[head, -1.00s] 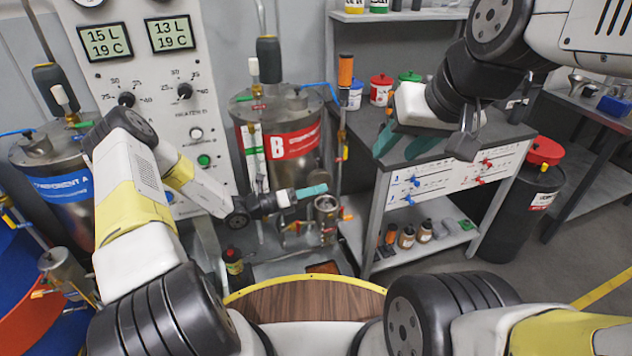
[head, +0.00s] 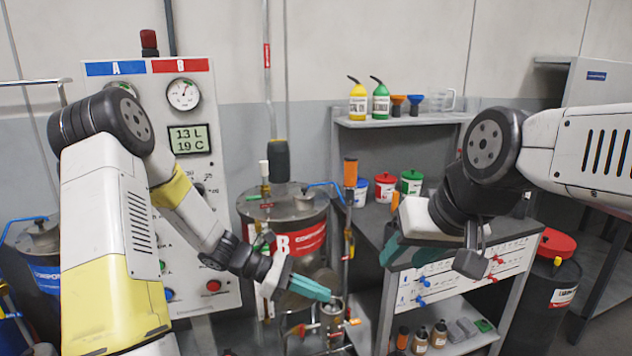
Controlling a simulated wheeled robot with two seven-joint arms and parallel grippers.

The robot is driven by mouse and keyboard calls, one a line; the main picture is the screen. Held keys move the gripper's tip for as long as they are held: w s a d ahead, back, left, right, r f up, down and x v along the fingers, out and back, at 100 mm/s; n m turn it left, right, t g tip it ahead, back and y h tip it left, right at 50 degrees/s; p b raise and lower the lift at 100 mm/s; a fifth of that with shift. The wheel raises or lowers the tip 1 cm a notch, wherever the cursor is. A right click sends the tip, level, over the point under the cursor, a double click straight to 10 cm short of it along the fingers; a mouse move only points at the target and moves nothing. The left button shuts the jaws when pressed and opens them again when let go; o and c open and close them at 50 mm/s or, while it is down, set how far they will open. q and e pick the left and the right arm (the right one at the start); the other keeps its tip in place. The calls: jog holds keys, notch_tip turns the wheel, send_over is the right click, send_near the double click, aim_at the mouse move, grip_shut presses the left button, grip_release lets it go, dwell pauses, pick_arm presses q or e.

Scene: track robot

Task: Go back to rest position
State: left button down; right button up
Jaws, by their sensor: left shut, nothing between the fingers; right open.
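My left gripper (head: 312,290) has teal fingers that are shut with nothing between them. It points right, in front of the lower part of the red-banded component B tank (head: 300,240), near the small metal vessel and pipe fittings (head: 331,318). Whether it touches them I cannot tell. My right gripper (head: 402,250) hangs in front of the grey workbench, its teal fingers open and pointing down and left. It looks empty. Its far finger is partly hidden by my own wrist.
The control panel (head: 225,285) stands behind my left arm. The workbench (head: 378,232) holds red, green and blue-labelled tubs; a shelf (head: 385,122) above carries bottles and funnels. A black drum with a red lid (head: 557,243) stands at the right. A blue component A tank (head: 40,275) is at the far left.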

pick_arm(q)
jog(key=s+a+r+m+t+y, duration=0.3)
jog(key=s+a+r+m+y, duration=0.2)
jog(key=r, duration=0.5)
jog(key=s+a+r+m+t+y, duration=0.4)
jog(key=s+a+r+m+y, duration=0.2)
jog(key=s+a+r+m, duration=0.3)
jog(key=r+m, duration=0.1)
jog(key=m, duration=0.2)
jog(key=shift+s+a+r, duration=0.2)
jog(key=shift+s+a, duration=0.15)
jog(key=shift+a, duration=0.05)
